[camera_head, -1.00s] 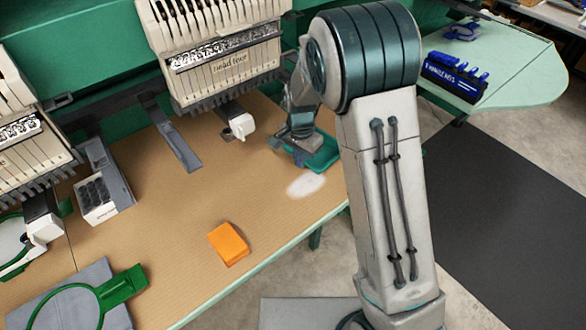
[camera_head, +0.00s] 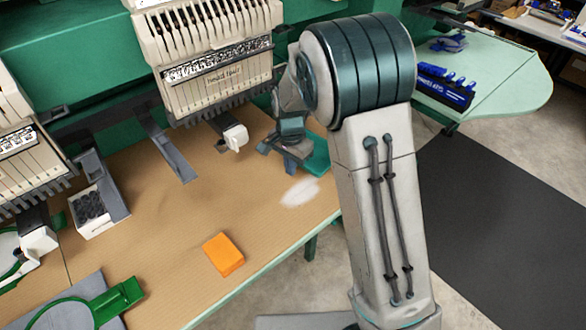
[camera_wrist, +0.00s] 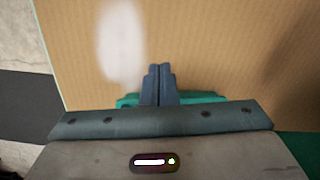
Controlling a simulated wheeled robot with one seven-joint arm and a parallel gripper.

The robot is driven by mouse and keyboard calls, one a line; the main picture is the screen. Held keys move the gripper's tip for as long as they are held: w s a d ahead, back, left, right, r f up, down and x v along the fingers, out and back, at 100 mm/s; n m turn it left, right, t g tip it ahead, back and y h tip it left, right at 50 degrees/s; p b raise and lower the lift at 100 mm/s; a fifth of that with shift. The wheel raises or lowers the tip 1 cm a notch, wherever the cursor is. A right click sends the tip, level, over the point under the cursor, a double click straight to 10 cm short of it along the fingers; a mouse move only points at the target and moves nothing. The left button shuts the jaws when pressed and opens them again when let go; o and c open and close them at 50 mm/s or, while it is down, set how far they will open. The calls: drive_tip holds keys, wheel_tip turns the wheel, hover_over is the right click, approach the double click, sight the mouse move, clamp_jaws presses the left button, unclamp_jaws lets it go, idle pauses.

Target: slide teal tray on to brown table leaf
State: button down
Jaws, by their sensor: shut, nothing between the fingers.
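The teal tray (camera_head: 318,159) lies on the tan-brown work surface near its right end, beside my arm, which hides much of it. In the wrist view a teal rim (camera_wrist: 204,98) shows on both sides of my fingers; my gripper body covers the rest. My gripper (camera_wrist: 158,70) is shut and empty, its fingertips over the brown surface just past the tray's rim. In the head view my gripper (camera_head: 290,165) is low at the tray's left side; contact cannot be told. The brown table leaf (camera_head: 165,235) is taken to be this tan surface.
A whitish patch (camera_head: 300,191) and an orange block (camera_head: 223,254) are on the brown surface. Embroidery heads (camera_head: 215,60) overhang the back. A pale green leaf (camera_head: 500,85) holds a blue rack (camera_head: 444,88).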

wheel_tip(320, 180, up, 8)
drive_tip(key=shift+f, duration=0.25)
drive_tip(key=shift+w, duration=0.1)
drive_tip(key=c, duration=1.7)
unclamp_jaws()
drive_tip(key=shift+d, duration=0.1)
drive_tip(key=shift+o, duration=0.6)
drive_tip(key=shift+d+r, duration=0.15)
drive_tip(key=shift+r, duration=0.05)
drive_tip(key=s+d+r+n+t, duration=0.1)
drive_tip(key=s+d+r+n, duration=0.1)
drive_tip(key=s+d, duration=0.2)
drive_tip(key=s+d+r+n+t, duration=0.1)
drive_tip(key=s+d+r+n, duration=0.1)
drive_tip(key=s, duration=0.9)
drive_tip(key=s+d+r+n, duration=0.2)
drive_tip(key=s+d+n, duration=0.1)
drive_tip(key=s+d, duration=0.3)
drive_tip(key=shift+s+d+r+n+t, duration=0.15)
drive_tip(key=shift+s+d+n+t, duration=0.25)
drive_tip(key=shift+s, duration=0.5)
